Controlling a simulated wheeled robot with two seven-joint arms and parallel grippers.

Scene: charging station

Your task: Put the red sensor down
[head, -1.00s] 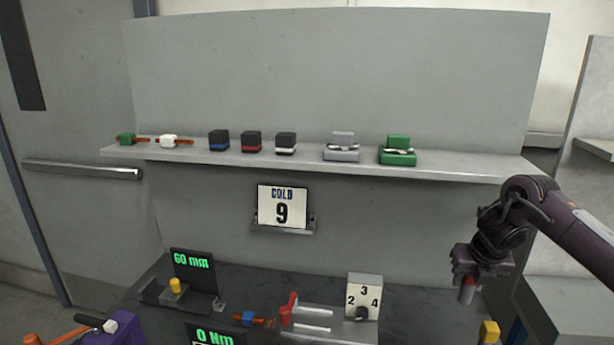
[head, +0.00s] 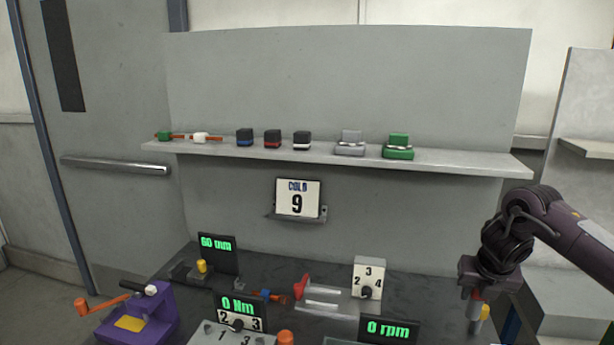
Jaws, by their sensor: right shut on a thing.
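My right gripper (head: 477,288) hangs over the right end of the dark bench, fingers pointing down. It is shut on the red sensor (head: 474,309), a small upright piece with a reddish part just under the fingers and a greyish part below. The fingers hide its top, and I cannot tell whether its lower end touches anything. My left gripper is not in view.
The grey shelf (head: 450,161) holds several small blocks and a green clamp-like piece (head: 398,147).

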